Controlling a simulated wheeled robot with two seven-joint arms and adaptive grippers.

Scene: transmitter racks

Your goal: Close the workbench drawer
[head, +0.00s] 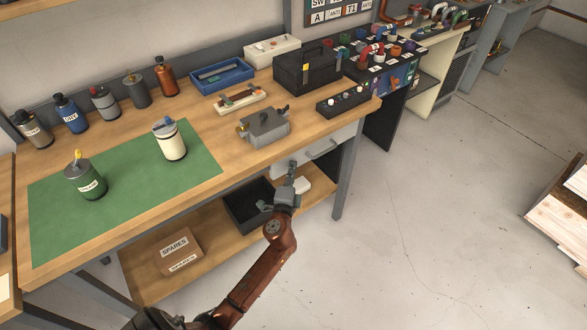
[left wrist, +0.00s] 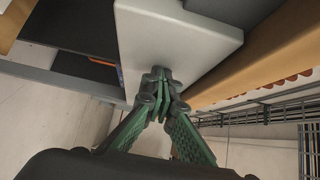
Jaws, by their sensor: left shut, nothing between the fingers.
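The workbench drawer (head: 345,133) has a pale grey front with a bar handle (head: 324,151), below the bench top's right end. How far it stands out is hard to tell in the head view. My left gripper (head: 291,170) is shut and empty, near the lower left part of the drawer front. In the left wrist view, the closed fingertips (left wrist: 161,75) are at a pale panel (left wrist: 180,35), which looks like the drawer front. Whether they touch it is not clear. The handle does not show there. My right gripper is out of view.
The wooden bench top (head: 225,145) carries a green mat (head: 130,185), canisters, a grey vise-like block (head: 264,127) and a black toolbox (head: 307,70). A dark bin (head: 245,208) and a box (head: 172,252) sit on the lower shelf.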

